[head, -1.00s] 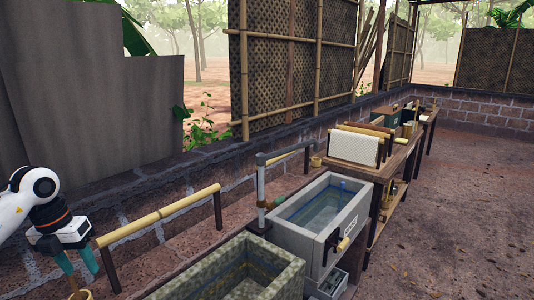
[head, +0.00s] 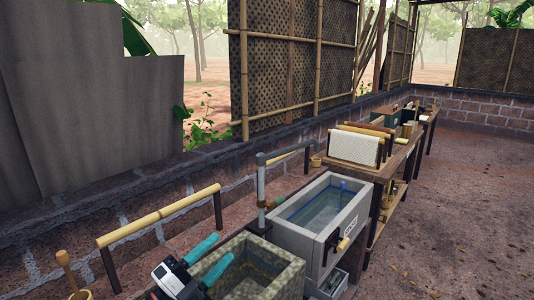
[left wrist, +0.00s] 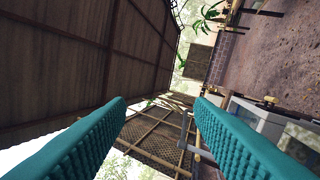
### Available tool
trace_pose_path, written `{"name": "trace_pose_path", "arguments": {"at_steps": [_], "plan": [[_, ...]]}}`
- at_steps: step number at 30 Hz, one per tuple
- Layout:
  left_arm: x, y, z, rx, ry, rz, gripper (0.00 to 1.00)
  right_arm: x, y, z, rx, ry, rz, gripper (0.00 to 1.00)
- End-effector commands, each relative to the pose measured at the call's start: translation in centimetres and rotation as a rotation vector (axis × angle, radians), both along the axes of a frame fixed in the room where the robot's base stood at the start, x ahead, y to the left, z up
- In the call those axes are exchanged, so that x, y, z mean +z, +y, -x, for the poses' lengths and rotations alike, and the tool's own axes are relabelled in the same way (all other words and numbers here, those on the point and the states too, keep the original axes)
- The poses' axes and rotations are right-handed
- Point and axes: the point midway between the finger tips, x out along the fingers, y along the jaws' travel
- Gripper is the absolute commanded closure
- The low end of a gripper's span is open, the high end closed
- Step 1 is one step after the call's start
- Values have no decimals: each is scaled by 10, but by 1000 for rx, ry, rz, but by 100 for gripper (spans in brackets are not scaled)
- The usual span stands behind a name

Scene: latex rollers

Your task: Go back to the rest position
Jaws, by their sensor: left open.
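My left gripper (head: 209,259) shows low in the head view with two teal fingers spread apart and nothing between them. It is over the near left part of the mossy stone trough (head: 285,278). In the left wrist view the ribbed teal fingers (left wrist: 160,125) are wide apart, with only the background between them. My right gripper is in neither view.
A grey basin of water (head: 325,212) stands beyond the trough. A bamboo rail (head: 160,215) runs on the left, with a wooden-handled ladle (head: 66,268) near it. A wooden table (head: 397,158) holds a white sheet (head: 354,147).

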Motion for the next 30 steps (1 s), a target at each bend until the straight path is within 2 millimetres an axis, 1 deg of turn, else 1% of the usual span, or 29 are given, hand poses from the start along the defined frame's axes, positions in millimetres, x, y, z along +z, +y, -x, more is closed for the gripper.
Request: {"name": "trace_pose_path", "arguments": {"at_steps": [1,2,3,5,6,8,9,11,12,14,15,18,21,24,27,29,30], "plan": [[-10,13,1,88,93,116,52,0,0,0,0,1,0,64],[-17,22,1,143,149,178,52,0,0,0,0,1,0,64],[-29,35,2,218,232,255,52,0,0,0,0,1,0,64],[-52,55,7,332,368,358,52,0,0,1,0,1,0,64],[-71,67,13,407,466,419,52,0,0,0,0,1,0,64],[-103,84,27,517,622,498,52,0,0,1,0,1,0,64],[-126,94,40,588,731,542,52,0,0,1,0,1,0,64],[-159,105,64,689,899,593,52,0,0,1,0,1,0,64],[-180,110,83,746,1008,617,52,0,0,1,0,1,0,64],[-205,114,109,815,1147,640,52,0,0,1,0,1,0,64],[-218,116,125,854,1229,646,52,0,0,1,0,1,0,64],[-243,116,164,927,1403,656,52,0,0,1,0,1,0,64],[-260,114,199,980,1554,650,52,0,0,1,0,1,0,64],[-271,110,232,1021,1688,641,52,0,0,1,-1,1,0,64],[-279,107,263,1055,1811,625,52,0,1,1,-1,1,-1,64],[-281,104,282,1070,1885,612,52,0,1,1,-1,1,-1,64],[-294,104,274,1072,1878,608,52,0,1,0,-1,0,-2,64]]}}
